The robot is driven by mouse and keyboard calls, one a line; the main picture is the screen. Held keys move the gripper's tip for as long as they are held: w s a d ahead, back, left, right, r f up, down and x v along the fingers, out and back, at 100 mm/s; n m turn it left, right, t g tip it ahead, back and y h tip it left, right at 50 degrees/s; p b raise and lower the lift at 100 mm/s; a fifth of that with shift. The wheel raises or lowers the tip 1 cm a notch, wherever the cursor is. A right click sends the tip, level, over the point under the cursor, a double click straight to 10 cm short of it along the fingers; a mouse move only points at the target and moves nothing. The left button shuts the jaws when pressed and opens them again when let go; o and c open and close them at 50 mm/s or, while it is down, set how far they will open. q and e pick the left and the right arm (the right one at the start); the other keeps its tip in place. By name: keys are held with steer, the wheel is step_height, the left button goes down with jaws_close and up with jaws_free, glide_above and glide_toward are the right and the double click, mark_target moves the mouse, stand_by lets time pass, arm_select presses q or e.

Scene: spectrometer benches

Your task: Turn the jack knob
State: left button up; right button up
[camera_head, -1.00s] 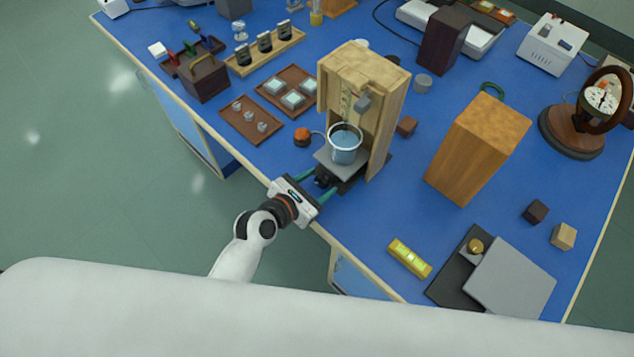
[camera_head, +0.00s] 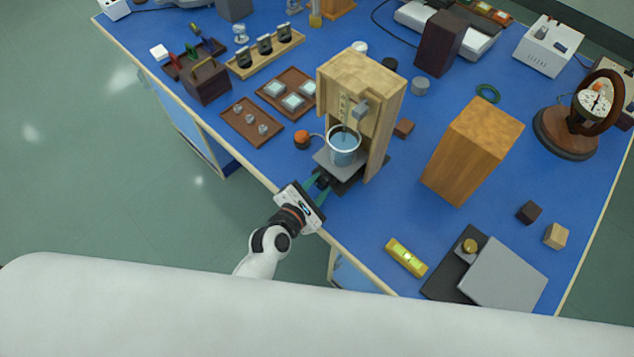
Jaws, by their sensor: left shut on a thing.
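The jack (camera_head: 344,168) is a small dark stand with a grey top plate, in front of a wooden frame (camera_head: 380,120) on the blue bench. A beaker of blue liquid (camera_head: 343,147) stands on its plate. The jack knob (camera_head: 323,181) is a small dark part at the jack's front left, mostly hidden between the fingers. My left gripper (camera_head: 320,184) comes in over the bench's front edge, its green fingers shut on the knob and its body tilted. My right gripper is not in view.
An orange-topped button (camera_head: 302,140) sits left of the jack. Trays with small glass pieces (camera_head: 252,123) lie farther left. A wooden block (camera_head: 473,150) stands at right. A yellow level (camera_head: 406,257) lies near the front edge. Bare blue bench lies between the jack and the block.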

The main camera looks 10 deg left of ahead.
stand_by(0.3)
arm_select(q)
steer(key=o, duration=1)
steer(key=shift+s, duration=0.1)
steer(key=b+v, duration=0.1)
steer(key=v, duration=1)
steer(key=shift+s+a, duration=0.1)
steer(key=shift+s, duration=0.35)
